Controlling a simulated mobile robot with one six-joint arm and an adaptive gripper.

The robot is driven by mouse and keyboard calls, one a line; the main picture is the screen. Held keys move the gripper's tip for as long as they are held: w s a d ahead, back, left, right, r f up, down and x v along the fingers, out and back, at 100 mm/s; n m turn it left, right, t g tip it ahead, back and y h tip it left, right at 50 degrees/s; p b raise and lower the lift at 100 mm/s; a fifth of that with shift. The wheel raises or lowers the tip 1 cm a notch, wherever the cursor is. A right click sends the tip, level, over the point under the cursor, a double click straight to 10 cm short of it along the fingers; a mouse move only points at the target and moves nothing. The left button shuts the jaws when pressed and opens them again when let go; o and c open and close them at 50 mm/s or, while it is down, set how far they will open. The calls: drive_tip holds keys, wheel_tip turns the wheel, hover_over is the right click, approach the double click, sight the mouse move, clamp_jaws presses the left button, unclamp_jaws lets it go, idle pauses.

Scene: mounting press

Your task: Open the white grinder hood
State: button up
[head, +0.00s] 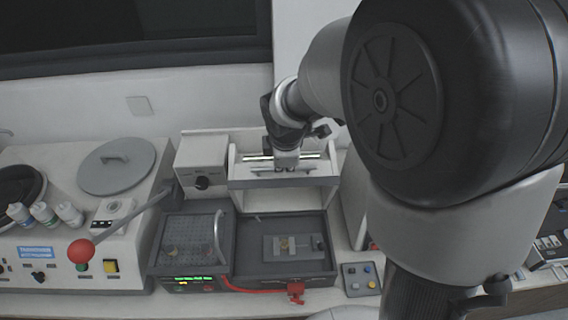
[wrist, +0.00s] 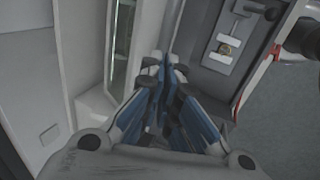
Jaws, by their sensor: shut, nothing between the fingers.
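A white hood-like housing (head: 331,197) with a grey front bar stands behind a dark grey tray in the middle of the bench in the head view. I take it as the grinder hood; whether it is open or shut is unclear. Its pale side panel seems to show in the wrist view (wrist: 85,50). My gripper (head: 287,168) is at the top of this housing, near its slot. In the wrist view my gripper (wrist: 165,68) has its blue-padded fingers together, with nothing between them. I cannot tell whether it touches the housing.
The dark tray (head: 250,259) holds a small grey vise (head: 290,247). To its left is a unit with a clear lid and curved handle (head: 217,235). A small button panel (head: 360,279) lies right.

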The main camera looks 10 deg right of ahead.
drive_tip(key=shift+o, duration=1.3)
drive_tip(key=shift+w+d+f, duration=0.2)
drive_tip(key=shift+w+f, duration=0.25)
drive_tip(key=shift+o, duration=1.4)
drive_tip(key=shift+s+a+r, duration=0.1)
drive_tip(key=shift+s, duration=0.3)
drive_tip(key=shift+o, duration=0.3)
drive_tip(key=shift+w, duration=0.2)
drive_tip(key=shift+s, duration=0.1)
